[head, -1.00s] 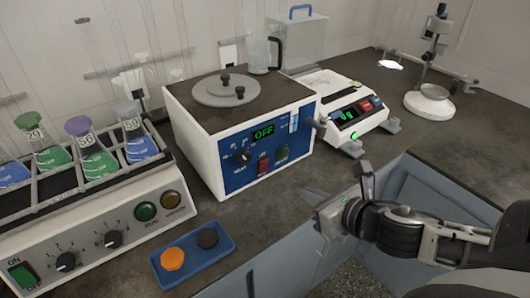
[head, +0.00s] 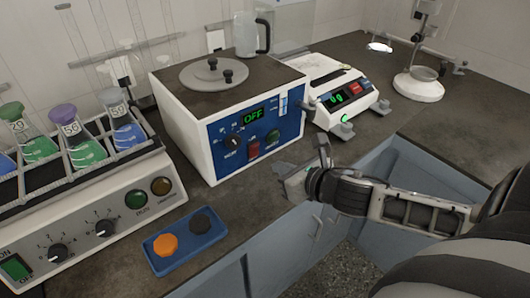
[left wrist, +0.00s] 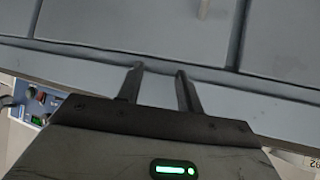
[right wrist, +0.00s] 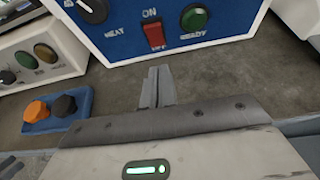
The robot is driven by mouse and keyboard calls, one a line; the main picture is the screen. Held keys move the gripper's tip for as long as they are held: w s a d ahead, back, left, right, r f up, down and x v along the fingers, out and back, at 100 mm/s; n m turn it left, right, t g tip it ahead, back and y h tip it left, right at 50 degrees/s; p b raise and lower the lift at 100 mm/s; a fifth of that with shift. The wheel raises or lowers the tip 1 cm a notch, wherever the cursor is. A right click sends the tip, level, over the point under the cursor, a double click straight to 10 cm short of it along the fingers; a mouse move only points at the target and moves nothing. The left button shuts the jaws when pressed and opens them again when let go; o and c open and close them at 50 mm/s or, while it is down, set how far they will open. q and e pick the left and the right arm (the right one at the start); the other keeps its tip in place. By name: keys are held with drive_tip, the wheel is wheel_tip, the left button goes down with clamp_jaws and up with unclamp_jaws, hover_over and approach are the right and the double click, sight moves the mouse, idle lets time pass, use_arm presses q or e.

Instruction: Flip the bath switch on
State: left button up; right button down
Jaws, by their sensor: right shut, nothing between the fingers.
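The bath (head: 228,115) is a white box with a dark top and a blue front panel, standing on the bench in the head view. Its display (head: 253,115) reads OFF in green. The red bath switch (head: 253,147) is low on the panel; the right wrist view shows it (right wrist: 154,35) between ON and OFF labels, left of the green READY light (right wrist: 194,18). My right gripper (right wrist: 157,72) is shut and empty, in front of the panel and below the switch, not touching it. My left gripper (left wrist: 159,70) is open and empty, facing grey cabinet fronts.
A blue tray (head: 189,255) with orange and black knobs lies at the bench's front edge. A flask rack unit (head: 98,236) stands left of the bath, a white scale (head: 340,108) to its right. A lidded opening (head: 213,76) is on the bath's top.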

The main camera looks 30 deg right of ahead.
sight(255, 149)
drive_tip(key=x, duration=0.3)
drive_tip(key=shift+w, duration=0.15)
drive_tip(key=w, duration=0.1)
drive_tip(key=w+r+p, duration=0.1)
drive_tip(key=shift+w+a+r, duration=0.15)
drive_tip(key=shift+w+a, duration=0.05)
drive_tip(key=shift+w, duration=0.55)
